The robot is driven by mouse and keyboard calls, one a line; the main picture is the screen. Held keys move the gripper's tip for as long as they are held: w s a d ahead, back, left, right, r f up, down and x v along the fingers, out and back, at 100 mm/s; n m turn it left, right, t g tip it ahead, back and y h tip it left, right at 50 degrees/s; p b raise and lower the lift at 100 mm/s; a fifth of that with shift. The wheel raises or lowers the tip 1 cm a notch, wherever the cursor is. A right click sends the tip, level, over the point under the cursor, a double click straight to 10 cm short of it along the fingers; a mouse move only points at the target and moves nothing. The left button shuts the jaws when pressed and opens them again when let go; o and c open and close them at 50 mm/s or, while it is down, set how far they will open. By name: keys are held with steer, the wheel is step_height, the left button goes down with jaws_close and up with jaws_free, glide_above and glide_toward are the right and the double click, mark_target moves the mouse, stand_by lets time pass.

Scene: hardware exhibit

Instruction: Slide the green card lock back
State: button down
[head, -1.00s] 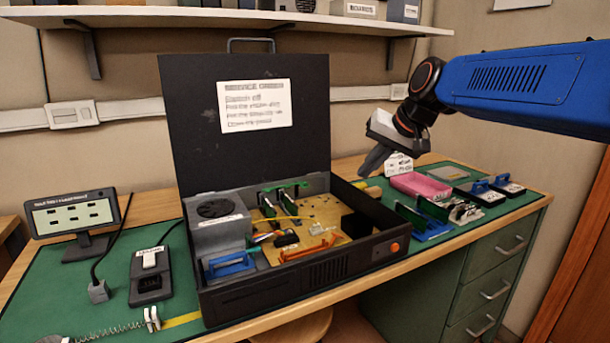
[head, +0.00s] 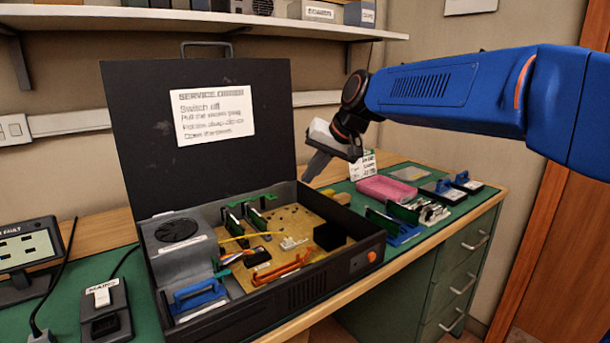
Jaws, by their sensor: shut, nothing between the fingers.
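The open black case (head: 330,279) stands on the bench with its lid up. Inside, upright green cards (head: 268,201) stand in dark holders at the back of the tan board. A small green piece (head: 222,274) shows beside the grey power unit, above the blue handle. I cannot tell for certain which green part is the card lock, or its position. My gripper (head: 308,176) is shut and empty, pointing down and left. It is in the air above the case's back right corner, apart from the cards.
An orange bar (head: 283,271) and a blue handle (head: 200,294) lie near the case's front. A shelf (head: 215,20) hangs above.

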mark_target(270, 200)
steer(key=x, duration=0.7)
steer(key=shift+w+a+f, duration=0.1)
steer(key=shift+w+f, duration=0.05)
steer(key=shift+f, duration=0.15)
steer(key=shift+w+a, duration=0.1)
steer(key=shift+a, duration=1.9)
steer(key=shift+a, duration=0.1)
steer(key=shift+s+a, duration=0.65)
steer(key=shift+a, duration=0.35)
